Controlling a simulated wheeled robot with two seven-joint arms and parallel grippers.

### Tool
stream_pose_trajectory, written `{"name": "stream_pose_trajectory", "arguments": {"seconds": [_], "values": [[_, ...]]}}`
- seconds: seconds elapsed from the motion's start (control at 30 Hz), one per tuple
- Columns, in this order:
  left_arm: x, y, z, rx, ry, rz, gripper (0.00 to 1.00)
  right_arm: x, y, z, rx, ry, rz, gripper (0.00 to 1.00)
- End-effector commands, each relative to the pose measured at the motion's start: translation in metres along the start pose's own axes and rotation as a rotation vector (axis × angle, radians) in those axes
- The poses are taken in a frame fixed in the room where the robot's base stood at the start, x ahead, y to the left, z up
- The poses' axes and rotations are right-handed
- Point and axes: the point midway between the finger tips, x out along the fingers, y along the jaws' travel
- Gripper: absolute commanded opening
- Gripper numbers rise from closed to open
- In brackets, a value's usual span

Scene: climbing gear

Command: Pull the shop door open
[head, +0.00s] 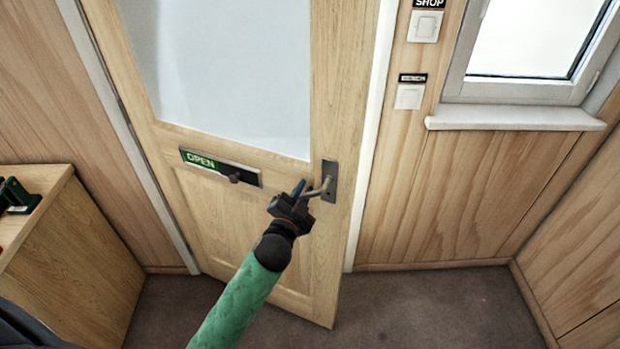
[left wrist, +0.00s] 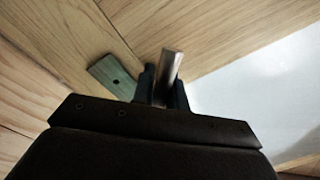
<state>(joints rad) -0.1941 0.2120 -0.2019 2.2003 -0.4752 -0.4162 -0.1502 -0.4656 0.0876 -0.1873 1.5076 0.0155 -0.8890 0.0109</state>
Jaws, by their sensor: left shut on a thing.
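The wooden shop door (head: 240,225) has a large glass pane and stands ajar. Its right edge is swung towards me, off the white frame (head: 366,140), and its lower corner is out over the floor. A metal lever handle (head: 326,183) sits on a dark plate at the door's right edge. My left gripper (head: 306,190) is shut on the lever. In the left wrist view the lever (left wrist: 172,64) stands between the two fingers, with the handle plate (left wrist: 112,77) beside them. My right gripper is in neither view.
A slider sign reading OPEN (head: 220,167) is on the door. A wooden cabinet (head: 75,265) with dark items on top stands at the left. Switches (head: 409,97) and a window sill (head: 515,118) are on the right wall. The carpet (head: 440,305) at front right is clear.

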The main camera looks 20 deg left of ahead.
Motion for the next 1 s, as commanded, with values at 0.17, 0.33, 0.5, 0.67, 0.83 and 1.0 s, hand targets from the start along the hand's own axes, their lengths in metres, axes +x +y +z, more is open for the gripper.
{"name": "stream_pose_trajectory", "arguments": {"seconds": [0.17, 0.33, 0.5, 0.67, 0.83, 1.0], "values": [[-0.013, -0.001, 0.002, 0.0, 0.008, 0.016, 0.0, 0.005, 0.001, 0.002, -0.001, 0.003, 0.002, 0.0], [-0.014, -0.001, 0.001, -0.001, 0.011, 0.017, 0.0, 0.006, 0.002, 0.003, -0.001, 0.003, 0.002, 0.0], [-0.014, -0.001, 0.001, -0.001, 0.012, 0.017, 0.16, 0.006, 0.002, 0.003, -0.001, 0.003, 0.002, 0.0], [-0.013, -0.001, 0.0, -0.001, 0.013, 0.016, 0.36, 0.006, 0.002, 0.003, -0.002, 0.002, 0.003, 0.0], [-0.013, -0.001, -0.001, -0.002, 0.014, 0.016, 0.36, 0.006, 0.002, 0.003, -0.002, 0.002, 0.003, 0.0], [-0.019, 0.0, 0.001, -0.002, 0.013, 0.017, 0.36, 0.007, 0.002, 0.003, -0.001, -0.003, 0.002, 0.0]]}}
